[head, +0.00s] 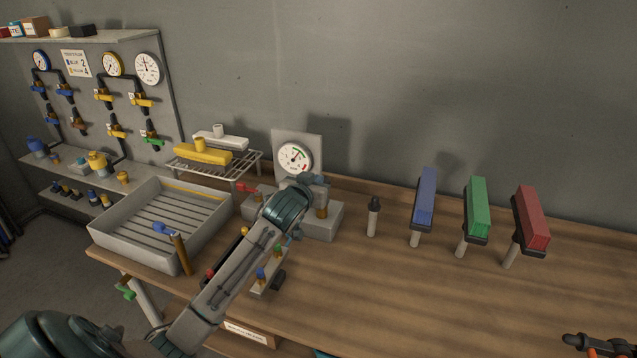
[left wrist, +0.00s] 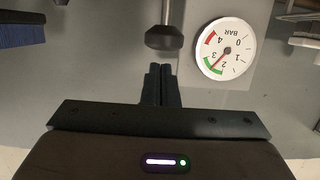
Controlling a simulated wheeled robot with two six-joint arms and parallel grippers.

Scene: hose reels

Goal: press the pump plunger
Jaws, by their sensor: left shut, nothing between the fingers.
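The pump (head: 318,231) is a grey block on the wooden table, with a round pressure gauge (head: 295,158) on an upright plate behind it. My left gripper (head: 318,183) is above this cylinder and hides the plunger in the head view. In the left wrist view, which is upside down, the plunger shows as a dark knob (left wrist: 163,38) on a thin rod. My left gripper (left wrist: 160,84) is shut and empty, its fingertips close to the knob. I cannot tell whether they touch.
A red lever (head: 247,188) is on the pump's left. A slatted grey tray (head: 112,239) and a wire rack (head: 253,162) stand to the left. A dark-topped post (head: 373,217) and blue (head: 426,196), green (head: 477,207) and red (head: 532,218) blocks stand to the right.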

